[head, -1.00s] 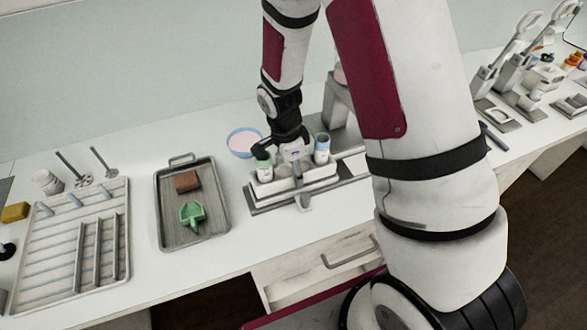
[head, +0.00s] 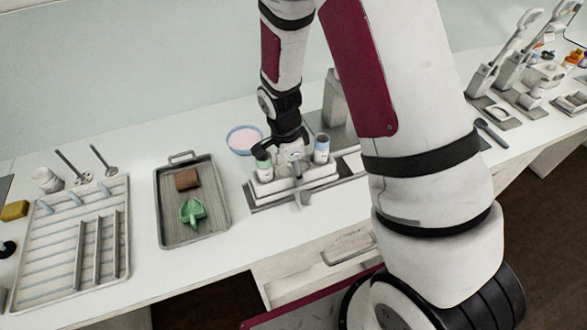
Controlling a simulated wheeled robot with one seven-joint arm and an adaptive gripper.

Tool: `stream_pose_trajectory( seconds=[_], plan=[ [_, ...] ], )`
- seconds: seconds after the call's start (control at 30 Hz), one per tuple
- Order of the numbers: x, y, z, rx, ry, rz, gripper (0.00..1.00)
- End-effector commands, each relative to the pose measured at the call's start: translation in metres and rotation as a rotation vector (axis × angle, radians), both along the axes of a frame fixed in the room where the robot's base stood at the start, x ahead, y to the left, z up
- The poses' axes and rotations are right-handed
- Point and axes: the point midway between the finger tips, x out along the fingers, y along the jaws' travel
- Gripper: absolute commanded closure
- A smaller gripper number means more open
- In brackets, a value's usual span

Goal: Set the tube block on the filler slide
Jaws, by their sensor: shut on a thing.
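The tube block (head: 273,185) is a white stepped block with a green-marked tube (head: 264,167) at its left and a blue-capped tube (head: 322,150) at its right. It is at or just over the grey base plate of the filler slide (head: 257,205); I cannot tell whether it rests fully on it. My gripper (head: 297,172) comes down from above and is shut on the tube block between the two tubes. The gripper and arm hide the block's middle and part of the filler behind.
A drying rack (head: 50,262) is further left. A blue-rimmed bowl (head: 244,140) stands behind the gripper. The counter's front strip is clear.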

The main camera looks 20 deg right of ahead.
Motion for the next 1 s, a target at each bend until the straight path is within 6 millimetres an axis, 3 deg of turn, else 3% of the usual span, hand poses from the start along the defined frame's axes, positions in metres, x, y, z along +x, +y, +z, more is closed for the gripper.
stream_pose_trajectory(
  seconds=[1.0],
  plan=[
    [0.0001, -0.0001, -0.0034, -0.001, 0.0, 0.001, 0.95]
  ],
)
